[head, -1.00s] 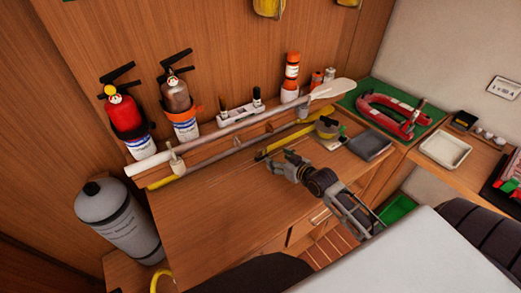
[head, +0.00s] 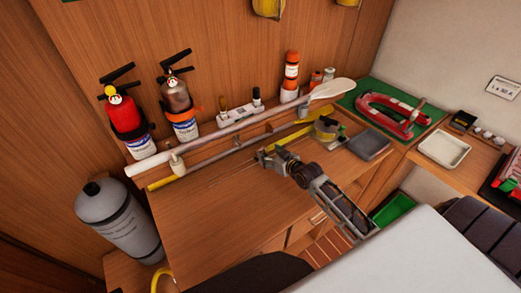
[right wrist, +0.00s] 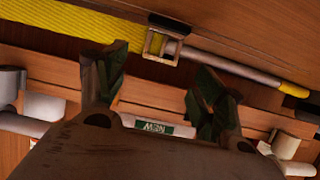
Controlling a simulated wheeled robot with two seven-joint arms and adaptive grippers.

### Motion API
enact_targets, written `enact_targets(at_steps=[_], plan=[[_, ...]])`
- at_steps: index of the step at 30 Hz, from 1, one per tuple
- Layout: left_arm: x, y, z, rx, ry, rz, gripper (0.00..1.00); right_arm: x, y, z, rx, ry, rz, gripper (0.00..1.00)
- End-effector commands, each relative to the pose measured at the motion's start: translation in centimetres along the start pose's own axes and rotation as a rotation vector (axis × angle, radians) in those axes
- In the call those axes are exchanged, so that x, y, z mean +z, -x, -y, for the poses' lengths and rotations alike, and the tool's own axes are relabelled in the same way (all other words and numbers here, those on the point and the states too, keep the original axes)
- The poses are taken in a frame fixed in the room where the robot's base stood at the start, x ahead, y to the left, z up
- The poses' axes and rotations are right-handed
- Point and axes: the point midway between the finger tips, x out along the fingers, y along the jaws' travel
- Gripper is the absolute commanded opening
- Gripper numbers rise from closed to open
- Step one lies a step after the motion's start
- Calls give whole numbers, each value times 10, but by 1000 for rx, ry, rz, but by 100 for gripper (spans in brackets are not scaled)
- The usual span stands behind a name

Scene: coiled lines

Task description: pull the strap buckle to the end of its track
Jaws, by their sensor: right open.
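The strap buckle (right wrist: 163,43) is a small square metal frame in the right wrist view. It sits where the yellow strap (right wrist: 60,22) meets a bare grey rod (right wrist: 235,68), which looks like its track and has a yellow end at right. In the head view the yellow strap (head: 292,137) runs along the back of the wooden worktop; I cannot make out the buckle there. My right gripper (head: 266,157) is open and empty. In the right wrist view its fingertips (right wrist: 158,80) are spread on either side of the buckle's position, apart from it. My left gripper is not in view.
A long white-shafted paddle (head: 230,128) lies behind the strap. Two fire extinguishers (head: 127,118) (head: 180,105) stand at the back left. A grey tray (head: 369,145) sits right of the strap. The worktop's front left (head: 215,215) is clear.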

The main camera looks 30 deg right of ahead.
Motion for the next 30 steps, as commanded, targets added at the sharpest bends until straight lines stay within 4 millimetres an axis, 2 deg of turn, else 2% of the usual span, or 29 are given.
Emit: enact_targets(at_steps=[24,30], plan=[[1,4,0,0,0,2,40,0,-66,0,0,-1,0,69],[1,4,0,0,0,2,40,0,-77,0,0,-1,-1,69]])
